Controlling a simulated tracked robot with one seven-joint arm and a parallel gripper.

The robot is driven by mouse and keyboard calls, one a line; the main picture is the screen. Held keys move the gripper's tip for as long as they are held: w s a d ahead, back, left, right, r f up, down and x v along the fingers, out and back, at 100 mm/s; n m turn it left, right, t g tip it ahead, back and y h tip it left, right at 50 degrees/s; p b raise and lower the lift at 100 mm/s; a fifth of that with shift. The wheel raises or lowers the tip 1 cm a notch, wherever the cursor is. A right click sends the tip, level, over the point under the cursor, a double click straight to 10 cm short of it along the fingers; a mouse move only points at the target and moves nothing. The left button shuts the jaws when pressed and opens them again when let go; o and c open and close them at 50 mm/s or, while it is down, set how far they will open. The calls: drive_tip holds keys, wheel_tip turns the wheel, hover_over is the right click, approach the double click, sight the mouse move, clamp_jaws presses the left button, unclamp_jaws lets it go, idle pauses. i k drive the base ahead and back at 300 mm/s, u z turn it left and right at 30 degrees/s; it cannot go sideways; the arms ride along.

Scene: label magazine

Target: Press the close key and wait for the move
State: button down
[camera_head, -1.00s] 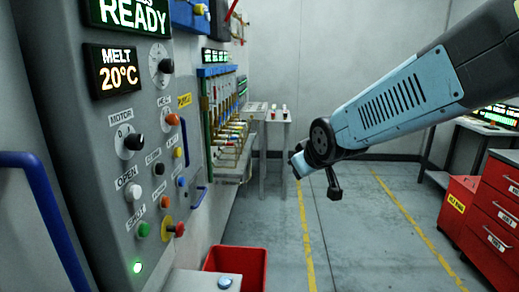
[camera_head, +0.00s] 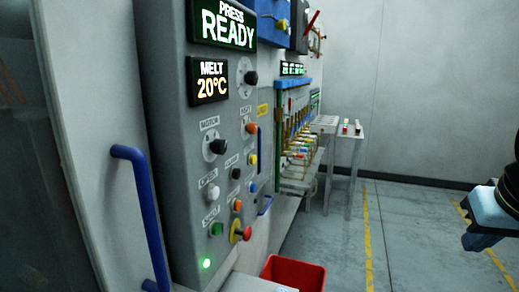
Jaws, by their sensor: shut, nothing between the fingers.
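The grey press control panel (camera_head: 165,130) stands on the left. A small black key (camera_head: 235,173) sits mid-panel under a small label that may read CLOSE but is too small to be sure. Left of it is a white key (camera_head: 212,192) labelled OPEN. A green key (camera_head: 215,229) sits lower, by the SHOT label. The upper display (camera_head: 228,24) reads PRESS READY. Only a light blue and black part of my arm shows at the right edge, well away from the panel. My gripper's fingers are not in view.
A blue handle (camera_head: 146,215) stands out left of the panel. A red bin (camera_head: 297,274) is on the floor below. A red-and-yellow stop button (camera_head: 241,232) is beside the green key. Open floor lies between the panel and my arm.

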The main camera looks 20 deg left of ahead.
sight(236, 173)
drive_tip(key=z, duration=1.35)
drive_tip(key=i, duration=0.1)
drive_tip(key=u, duration=2.85)
